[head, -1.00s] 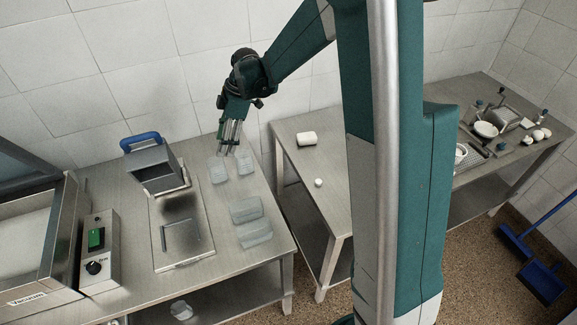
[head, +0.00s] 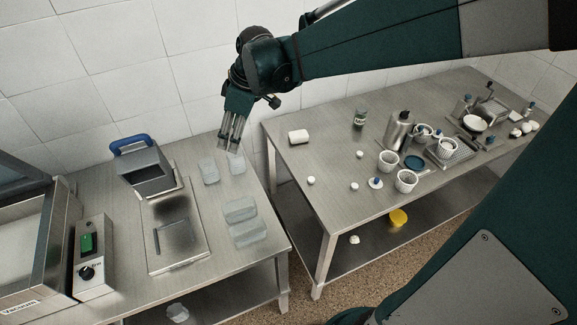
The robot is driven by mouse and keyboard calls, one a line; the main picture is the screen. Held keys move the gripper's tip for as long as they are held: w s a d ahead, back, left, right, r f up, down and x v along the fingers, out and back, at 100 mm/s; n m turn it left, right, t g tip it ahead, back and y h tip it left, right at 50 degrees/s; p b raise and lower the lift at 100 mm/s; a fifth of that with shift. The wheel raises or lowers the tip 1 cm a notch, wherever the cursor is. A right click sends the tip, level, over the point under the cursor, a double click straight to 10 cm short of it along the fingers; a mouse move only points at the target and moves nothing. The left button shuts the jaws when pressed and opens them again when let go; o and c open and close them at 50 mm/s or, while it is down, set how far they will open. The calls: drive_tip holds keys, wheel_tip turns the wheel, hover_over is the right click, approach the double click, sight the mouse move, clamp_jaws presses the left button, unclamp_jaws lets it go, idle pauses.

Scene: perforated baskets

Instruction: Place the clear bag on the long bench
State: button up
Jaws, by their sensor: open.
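Several clear, see-through items lie on the left steel table: one at the back (head: 209,171), one beside it to the right (head: 237,164), and two nearer the front (head: 240,210) (head: 249,232). I cannot tell which is the clear bag. My gripper (head: 232,147) points down with its fingers apart, just above or behind the back right clear item. It holds nothing that I can see. Whether it touches that item is unclear. The long bench (head: 335,185) is the steel table to the right, with bare room at its left end.
The bench carries a white cylinder (head: 299,137), small white balls, a metal bottle (head: 399,130), white perforated cups (head: 388,161) and a dark jar (head: 360,117). A sealing machine (head: 92,255) and a blue-handled metal box (head: 146,168) stand left. A gap separates the tables.

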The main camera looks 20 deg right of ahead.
drive_tip(key=s+d+r+m+t+h, duration=0.1)
drive_tip(key=s+d+m, duration=0.1)
drive_tip(key=s, duration=0.5)
drive_tip(key=s+d+r+m+t+h, duration=0.1)
drive_tip(key=s+d+m+t, duration=0.1)
drive_tip(key=s+m, duration=0.3)
drive_tip(key=s+d+r+m+t, duration=0.1)
drive_tip(key=s+d+m, duration=0.3)
drive_tip(key=s, duration=0.7)
drive_tip(key=shift+h, duration=0.4)
